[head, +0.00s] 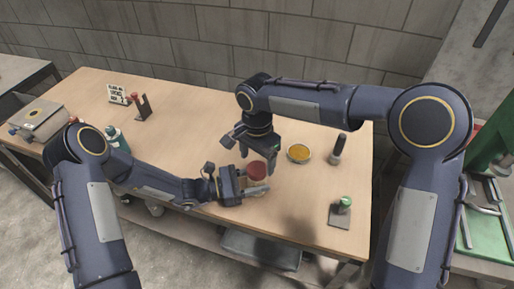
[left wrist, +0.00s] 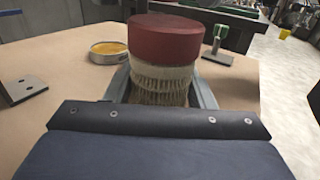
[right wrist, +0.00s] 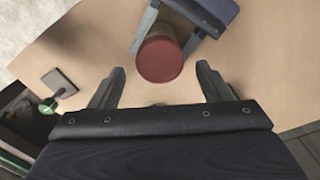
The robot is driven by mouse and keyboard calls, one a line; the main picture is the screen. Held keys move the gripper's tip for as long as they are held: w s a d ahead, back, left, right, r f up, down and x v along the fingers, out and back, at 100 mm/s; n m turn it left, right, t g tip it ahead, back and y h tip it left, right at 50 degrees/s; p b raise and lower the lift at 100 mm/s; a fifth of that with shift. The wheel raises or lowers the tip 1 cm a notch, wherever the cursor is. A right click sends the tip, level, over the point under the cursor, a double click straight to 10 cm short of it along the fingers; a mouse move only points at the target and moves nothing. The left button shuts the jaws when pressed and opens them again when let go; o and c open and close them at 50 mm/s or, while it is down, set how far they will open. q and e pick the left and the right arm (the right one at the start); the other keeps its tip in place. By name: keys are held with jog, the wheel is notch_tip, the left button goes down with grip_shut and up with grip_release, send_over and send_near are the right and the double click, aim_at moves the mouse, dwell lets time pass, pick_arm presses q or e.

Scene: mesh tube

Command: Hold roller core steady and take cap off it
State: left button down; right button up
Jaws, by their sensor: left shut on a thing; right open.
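The roller core (left wrist: 160,85) is a pale, ribbed mesh cylinder that stands upright on the table. A dark red cap (left wrist: 166,38) sits on its top; it also shows in the head view (head: 257,170) and the right wrist view (right wrist: 160,59). My left gripper (head: 254,190) is shut on the roller core below the cap, one finger on each side. My right gripper (right wrist: 160,78) is open, with its fingers apart, above and close to the cap. Nothing is between its fingertips in a grip. The lower part of the core is hidden by the left gripper.
A shallow dish with yellow contents (head: 299,153) stands right of the core. A dark upright cylinder (head: 338,147) and a green-knobbed stand (head: 341,211) are farther right. A small sign (head: 118,94) and a dark bracket (head: 143,107) stand back left. The wooden table (head: 200,120) is clear behind.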

aim_at(257, 168)
jog(key=shift+f, duration=1.6)
